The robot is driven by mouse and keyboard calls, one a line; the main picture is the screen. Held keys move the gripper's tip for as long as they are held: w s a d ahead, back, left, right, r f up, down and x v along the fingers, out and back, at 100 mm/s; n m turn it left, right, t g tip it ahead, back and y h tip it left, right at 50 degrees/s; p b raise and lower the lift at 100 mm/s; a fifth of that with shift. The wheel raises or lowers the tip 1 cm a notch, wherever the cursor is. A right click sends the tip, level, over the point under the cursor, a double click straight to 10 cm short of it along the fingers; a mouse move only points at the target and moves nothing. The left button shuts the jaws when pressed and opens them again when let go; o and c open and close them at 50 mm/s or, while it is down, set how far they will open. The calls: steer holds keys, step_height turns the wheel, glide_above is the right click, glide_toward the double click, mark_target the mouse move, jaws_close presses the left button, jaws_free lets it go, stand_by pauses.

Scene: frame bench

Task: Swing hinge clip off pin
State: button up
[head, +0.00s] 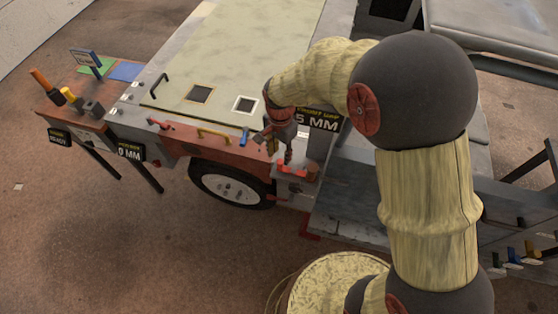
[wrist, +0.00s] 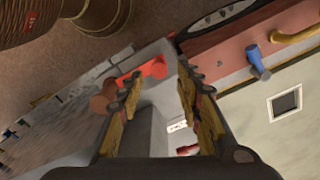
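A bright orange-red piece (wrist: 153,69), which may be the hinge clip, lies near the fingertips in the wrist view, next to a copper-brown rounded part (wrist: 104,100). In the head view orange-red parts (head: 291,170) sit on a grey block at the bench's near right corner, just below my gripper (head: 279,150). In the wrist view my gripper (wrist: 160,85) has its two fingers apart, with nothing seen held between them. A small dark red part (wrist: 187,150) shows low behind the right finger. I cannot make out the pin clearly.
The red-brown front rail carries a blue handle (head: 245,136), a yellow handle (head: 213,133) and a red handle (head: 159,124). A "5 MM" sign (head: 319,119) stands close behind my gripper. A wheel (head: 231,186) is below the rail. Open floor lies to the left.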

mark_target(280, 161)
steer(key=shift+f, duration=2.8)
steer(key=shift+c, duration=1.4)
jaws_close()
